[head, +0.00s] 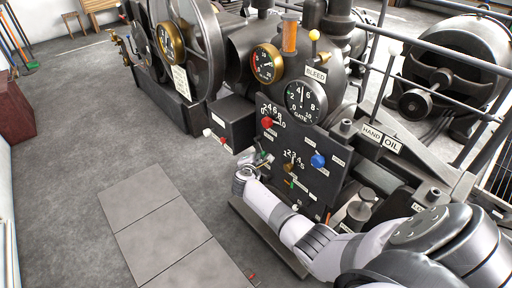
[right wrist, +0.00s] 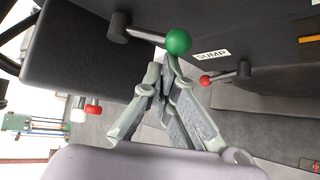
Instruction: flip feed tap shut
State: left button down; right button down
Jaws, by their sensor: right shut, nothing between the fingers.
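No label reading "feed" is legible, so I cannot tell which tap is the feed tap. In the right wrist view a lever with a green ball (right wrist: 178,41) sticks out from a dark housing, its stem sideways in the picture. My right gripper (right wrist: 165,68) is shut and empty, its fingertips just below the green ball; I cannot tell whether they touch it. A red-ball lever (right wrist: 205,80) sits to the right, by a label reading SUMP. In the head view my right gripper (head: 262,160) is at the left edge of the dark gauge panel (head: 305,185). My left gripper is out of view.
The panel carries a red knob (head: 267,123) and a blue knob (head: 318,160). A dark box (head: 232,118) with small white and red knobs juts out to its left. Round gauges and a BLEED lever (head: 314,36) are above. Open floor with pale plates (head: 160,225) lies left.

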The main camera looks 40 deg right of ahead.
jog(key=r+g+p, duration=0.1)
jog(key=p, duration=0.2)
jog(key=r+n+g+p, duration=0.1)
jog(key=r+p, duration=0.1)
jog(key=p, duration=0.1)
jog(key=a+r+n+g+p, duration=0.1)
jog(key=r+p, duration=0.1)
jog(key=p, duration=0.1)
jog(key=shift+w+r+g+y, duration=0.1)
jog(key=shift+w+g+y, duration=0.1)
jog(key=shift+g+y, duration=0.15)
jog(key=shift+d, duration=0.1)
dwell(0.6)
